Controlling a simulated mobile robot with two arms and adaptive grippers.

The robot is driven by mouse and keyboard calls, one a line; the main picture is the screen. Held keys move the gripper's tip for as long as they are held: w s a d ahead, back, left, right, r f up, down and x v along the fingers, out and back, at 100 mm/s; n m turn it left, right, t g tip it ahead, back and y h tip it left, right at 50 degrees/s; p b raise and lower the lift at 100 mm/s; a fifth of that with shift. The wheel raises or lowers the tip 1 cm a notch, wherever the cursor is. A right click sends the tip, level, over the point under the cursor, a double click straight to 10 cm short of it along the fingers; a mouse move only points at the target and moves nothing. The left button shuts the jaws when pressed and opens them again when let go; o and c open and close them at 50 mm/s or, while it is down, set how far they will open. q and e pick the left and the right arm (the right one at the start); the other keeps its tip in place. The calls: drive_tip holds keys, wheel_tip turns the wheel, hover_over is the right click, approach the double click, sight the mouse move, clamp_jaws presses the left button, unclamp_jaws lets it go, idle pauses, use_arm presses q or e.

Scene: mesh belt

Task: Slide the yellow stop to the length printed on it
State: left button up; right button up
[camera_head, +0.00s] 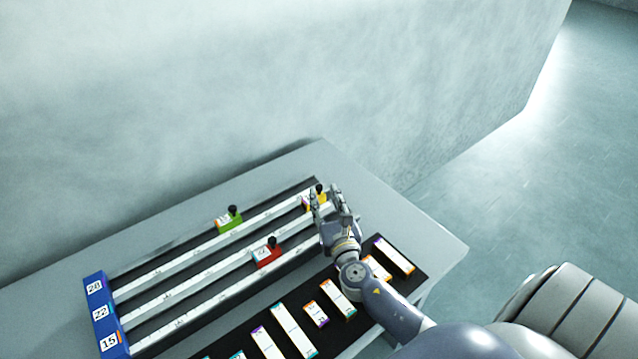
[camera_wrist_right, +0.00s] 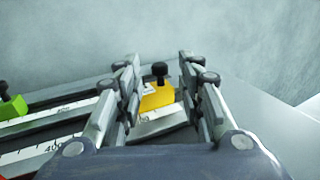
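The yellow stop (camera_head: 308,202) with a black knob sits near the right end of a white scale rail (camera_head: 215,237). My right gripper (camera_head: 336,200) is at the stop and hides part of it in the head view. In the right wrist view the yellow stop (camera_wrist_right: 157,97) stands between the two spread fingers of my right gripper (camera_wrist_right: 160,95), a little beyond them. I cannot see the fingers touching it. The number printed on the stop is too small to read. My left gripper is not in view.
A green stop (camera_head: 229,223) and a red stop (camera_head: 267,254) with black knobs sit on the rails. A blue end block (camera_head: 106,315) shows 20, 22 and 15. Several labelled strips lie on a black mat (camera_head: 240,318) in front. A wall stands behind the table (camera_head: 430,232).

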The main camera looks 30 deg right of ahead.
sight(320, 188)
drive_tip(key=x, duration=0.3)
drive_tip(key=shift+w+f, duration=0.1)
drive_tip(key=shift+w, duration=0.15)
drive_tip(key=shift+x, duration=1)
drive_tip(key=shift+d, duration=0.1)
drive_tip(key=c, duration=0.7)
clamp_jaws()
drive_tip(key=a, duration=0.6)
drive_tip(key=s+a, duration=0.1)
drive_tip(key=a, duration=0.2)
drive_tip(key=shift+a+f+p, duration=0.15)
drive_tip(key=shift+a+p, duration=0.05)
drive_tip(key=shift+p, duration=0.15)
drive_tip(key=shift+a, duration=0.15)
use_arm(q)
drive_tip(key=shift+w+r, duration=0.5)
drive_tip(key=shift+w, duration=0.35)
use_arm(e)
drive_tip(key=shift+w, duration=0.1)
